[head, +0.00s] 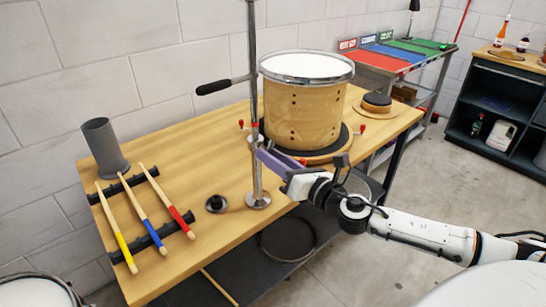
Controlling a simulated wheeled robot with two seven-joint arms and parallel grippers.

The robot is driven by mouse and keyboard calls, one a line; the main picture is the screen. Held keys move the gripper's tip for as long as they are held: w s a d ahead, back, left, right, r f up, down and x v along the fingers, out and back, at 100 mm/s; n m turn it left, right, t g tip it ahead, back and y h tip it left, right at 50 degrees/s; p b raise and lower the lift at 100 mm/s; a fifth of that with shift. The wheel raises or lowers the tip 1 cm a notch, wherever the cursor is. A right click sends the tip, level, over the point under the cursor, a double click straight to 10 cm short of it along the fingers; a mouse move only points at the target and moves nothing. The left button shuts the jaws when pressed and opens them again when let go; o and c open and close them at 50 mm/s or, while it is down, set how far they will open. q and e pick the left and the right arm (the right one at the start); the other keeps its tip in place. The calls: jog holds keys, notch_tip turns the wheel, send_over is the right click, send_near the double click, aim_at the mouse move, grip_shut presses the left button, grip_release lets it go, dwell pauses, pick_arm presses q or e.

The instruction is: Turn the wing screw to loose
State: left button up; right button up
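A wooden drum (303,112) with a white head and metal rim stands on a round base on the bench. A vertical metal post (256,185) with a round foot stands in front of it to the left. A small red-marked fitting (255,126) sits on the post and may be the wing screw; it is too small to be sure. My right gripper (264,154) reaches in from the right, its purple fingers beside the post just below that fitting. I cannot tell whether the fingers touch anything or how far apart they are. My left gripper is not in view.
A black-handled bar (213,87) sticks out left from the post. Several drumsticks lie on a black rack (147,244) beside a grey cup (104,147). A small black knob (216,203) and a black-topped round piece (377,102) also lie on the bench (190,150).

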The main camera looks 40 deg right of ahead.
jog(key=shift+s, duration=0.15)
jog(key=s+b, duration=0.2)
jog(key=s, duration=0.8)
jog(key=shift+d, duration=0.4)
dwell(0.4)
jog(key=s+a+f+m+g+h, duration=0.1)
jog(key=s+f+m+g+h, duration=0.2)
jog(key=f+m, duration=0.6)
jog(key=s+f+m+g, duration=0.2)
jog(key=s+f+m, duration=0.2)
jog(key=f+m, duration=0.55)
jog(key=s+a+f+m+g+y, duration=0.2)
jog(key=s+a+f+m, duration=0.2)
jog(key=a+f, duration=0.3)
jog(key=s+a+f+m+g+y, duration=0.1)
jog(key=s+a+f+m, duration=0.4)
jog(key=a, duration=0.6)
notch_tip(320, 180, down, 3)
jog(key=shift+a+f+m+g+y, duration=0.2)
jog(key=shift+a+m+g+y, duration=0.15)
jog(key=shift+m+g, duration=0.7)
